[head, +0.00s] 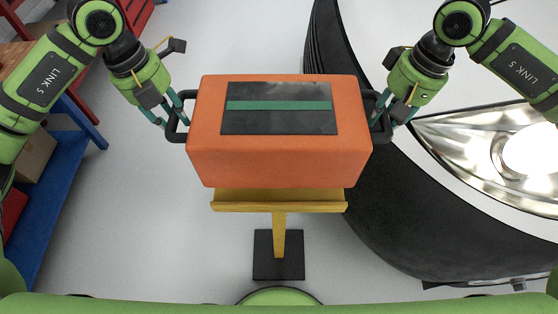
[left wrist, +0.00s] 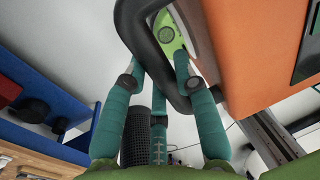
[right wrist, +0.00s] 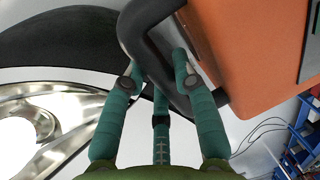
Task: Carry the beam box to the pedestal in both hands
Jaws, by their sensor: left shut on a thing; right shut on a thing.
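The beam box (head: 280,155) is an orange box with a dark top panel crossed by a green stripe. It has a black handle at each end. My left gripper (head: 177,112) is shut on its left handle, and the handle (left wrist: 150,40) shows between the fingers in the left wrist view. My right gripper (head: 380,112) is shut on the right handle, which also shows in the right wrist view (right wrist: 145,35). The yellow pedestal (head: 279,230) with a dark square base shows below the box. The box hides much of its top, and I cannot tell whether they touch.
A blue and red shelf (head: 60,150) with cardboard boxes is on the left. Grey floor (head: 150,220) is clear between the shelf and the pedestal.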

